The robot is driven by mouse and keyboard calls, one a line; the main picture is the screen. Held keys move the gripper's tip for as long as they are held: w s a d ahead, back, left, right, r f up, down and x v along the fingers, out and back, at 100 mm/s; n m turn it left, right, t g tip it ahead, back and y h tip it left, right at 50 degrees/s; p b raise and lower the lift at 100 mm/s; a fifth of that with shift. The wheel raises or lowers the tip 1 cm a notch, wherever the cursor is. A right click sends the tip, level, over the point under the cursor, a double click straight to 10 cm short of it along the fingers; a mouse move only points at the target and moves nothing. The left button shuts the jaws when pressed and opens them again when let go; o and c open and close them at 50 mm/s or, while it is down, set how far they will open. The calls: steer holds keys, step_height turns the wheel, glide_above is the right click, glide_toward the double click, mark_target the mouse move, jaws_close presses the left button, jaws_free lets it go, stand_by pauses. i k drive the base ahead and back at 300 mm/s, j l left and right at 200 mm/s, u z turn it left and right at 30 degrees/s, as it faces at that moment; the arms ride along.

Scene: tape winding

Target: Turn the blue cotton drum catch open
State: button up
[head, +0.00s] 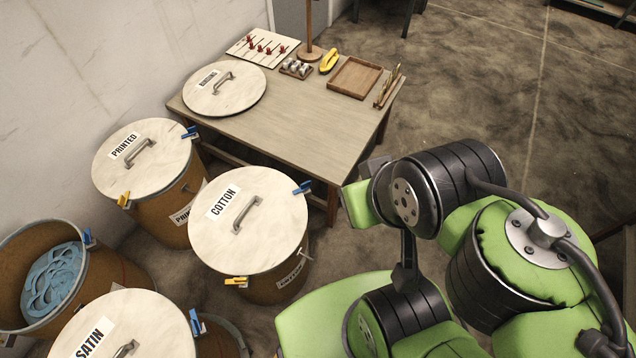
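The cotton drum (277,290) stands in the middle of the head view under a round pale lid (270,240) labelled COTTON, with a grey handle. Its blue catch (302,188) sits at the lid's right rim, towards the table. A yellow catch (237,282) is at the same lid's front rim. The lid is on the drum. The blue catch is too small to tell how far it is turned. My green and black arm is folded at the right, apart from the drum. I cannot make out my gripper's fingers.
The printed drum (165,222) stands behind left, the satin lid (150,320) in front left. An open drum (30,325) holds blue tape. A wooden table (290,125) behind carries a loose lid (225,95), a tray (355,78) and small tools. Floor right of the table is clear.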

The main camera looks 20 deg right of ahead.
mark_target(304, 186)
steer(key=i+l+u, duration=0.1)
steer(key=u, duration=0.35)
steer(key=l+u, duration=0.4)
steer(key=i+l+u, duration=0.1)
steer(key=l+u, duration=0.15)
steer(key=u, duration=0.2)
steer(key=l+u, duration=0.25)
steer(key=u, duration=0.2)
steer(key=l+u, duration=0.25)
steer(key=u, duration=0.15)
steer(key=k+l+u, duration=0.15)
steer(key=u, duration=0.3)
steer(key=k+l+u, duration=0.1)
steer(key=l+u, duration=0.2)
steer(key=u, duration=0.15)
